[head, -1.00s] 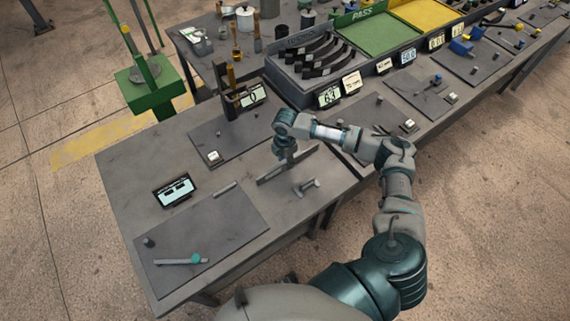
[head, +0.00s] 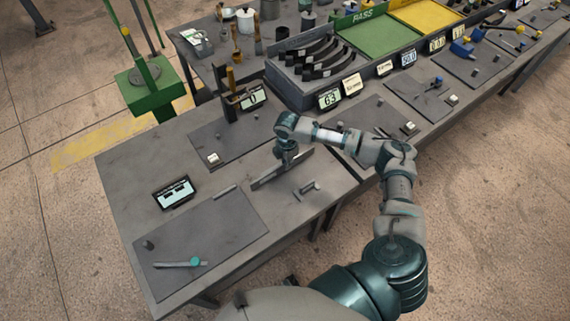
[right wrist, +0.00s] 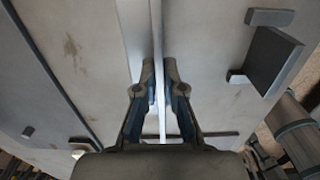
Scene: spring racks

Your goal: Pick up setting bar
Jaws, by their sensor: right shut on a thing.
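The setting bar (head: 270,177) is a long, thin grey bar standing on edge at the front right part of the near bench. My right gripper (head: 288,157) comes down on it from above and is shut on it near its middle. In the right wrist view the two fingertips (right wrist: 157,72) press on both sides of the bar (right wrist: 138,30), which runs lengthwise away between them. I cannot tell whether its lower edge is clear of the bench top. My left gripper is not in view.
A dark mat (head: 225,235) with a teal-knobbed rod (head: 190,263) lies front left. A black display (head: 174,192) stands on the bench (head: 135,165). A rack of curved dark springs (head: 318,55) stands behind.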

